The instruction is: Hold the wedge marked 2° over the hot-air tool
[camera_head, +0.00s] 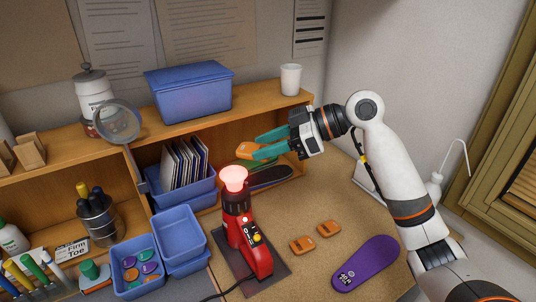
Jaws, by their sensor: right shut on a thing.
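My right gripper (262,145) reaches in from the right with its teal fingers shut on a small orange wedge (245,149). The fingers partly cover this wedge and I cannot read its mark. The hot-air tool (243,235) is red and black and stands upright on a dark base plate, its top glowing pink-red. In the picture the held wedge shows just above and slightly right of the glowing top, apart from it; I cannot tell whether it is directly over it. Two more orange wedges (301,244) (328,228) lie on the table, marks too small to read. My left gripper is not in view.
A purple insole (367,263) lies at front right. Dark insoles (271,177) lie behind the tool near the shelf (262,108). Blue bins (180,235) stand left of the tool, one (138,285) holding coloured discs. A magnifier (117,121) stands at left.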

